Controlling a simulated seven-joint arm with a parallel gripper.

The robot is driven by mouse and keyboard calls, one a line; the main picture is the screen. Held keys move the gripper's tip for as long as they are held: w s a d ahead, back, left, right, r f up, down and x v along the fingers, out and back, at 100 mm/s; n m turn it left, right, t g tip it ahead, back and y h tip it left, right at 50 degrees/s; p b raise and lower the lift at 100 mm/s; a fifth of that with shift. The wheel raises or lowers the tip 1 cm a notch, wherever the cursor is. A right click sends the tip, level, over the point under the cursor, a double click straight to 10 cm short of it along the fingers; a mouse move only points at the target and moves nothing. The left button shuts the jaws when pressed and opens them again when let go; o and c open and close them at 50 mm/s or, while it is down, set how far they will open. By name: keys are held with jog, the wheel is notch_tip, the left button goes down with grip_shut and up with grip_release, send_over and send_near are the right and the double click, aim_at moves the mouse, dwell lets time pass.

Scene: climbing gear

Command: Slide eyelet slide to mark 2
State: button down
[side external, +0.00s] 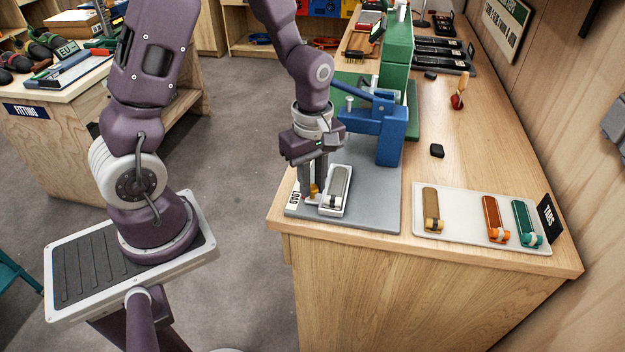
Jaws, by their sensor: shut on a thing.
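My gripper (314,198) points down over the front left part of a grey base plate (378,212) on the bench. Its fingers are shut on a small brass-coloured piece (313,190), which seems to be the eyelet slide; the fingers hide much of it. A white-rimmed tray with a grey strap-like insert (338,186) lies just right of the fingers. I cannot make out mark 2 or any numbers. A white label (294,199) with dark lettering lies at the plate's left edge.
A blue press (388,130) stands on the plate behind my gripper. A white tray (465,235) with brown, orange and green tabs lies to the right, beside a black TABS sign (549,217). A small black block (437,151) sits behind it. The bench's front edge is close.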

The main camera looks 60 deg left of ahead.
jog(key=shift+w, duration=0.1)
dwell(0.7)
jog(key=w+a, duration=0.6)
jog(key=shift+r, duration=0.1)
jog(key=shift+s, duration=0.1)
jog(key=c, duration=1.2)
grip_release()
jog(key=shift+c, duration=0.2)
notch_tip(320, 180, up, 7)
jog(key=shift+d, duration=0.1)
